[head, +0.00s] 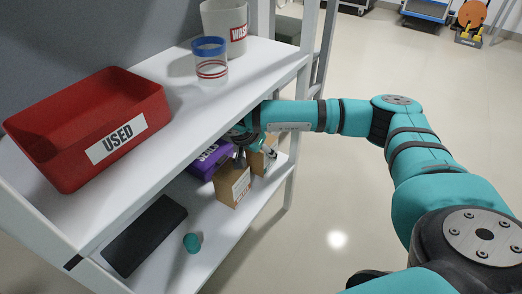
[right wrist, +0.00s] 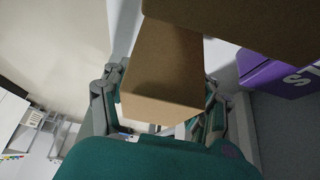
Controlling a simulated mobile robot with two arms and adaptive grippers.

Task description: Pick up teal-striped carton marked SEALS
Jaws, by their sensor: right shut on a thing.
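My right gripper (head: 256,150) reaches in under the upper shelf and is shut on a brown carton (head: 262,162), the right one of two on the lower shelf. In the right wrist view this carton (right wrist: 165,72) sits between the two fingers. The second brown carton (head: 234,184) stands beside it, with a pale label on its side. A purple box (head: 206,162) with white lettering that seems to read SEALS stands behind them; it also shows in the right wrist view (right wrist: 282,76). I see no teal stripe on any carton. My left gripper is not in view.
The upper shelf (head: 190,130) close above my arm holds a red USED bin (head: 90,125), a clear blue-rimmed cup (head: 210,62) and a white WASTE bin (head: 224,25). A dark flat pad (head: 145,236) and a small teal item (head: 192,243) lie on the lower shelf.

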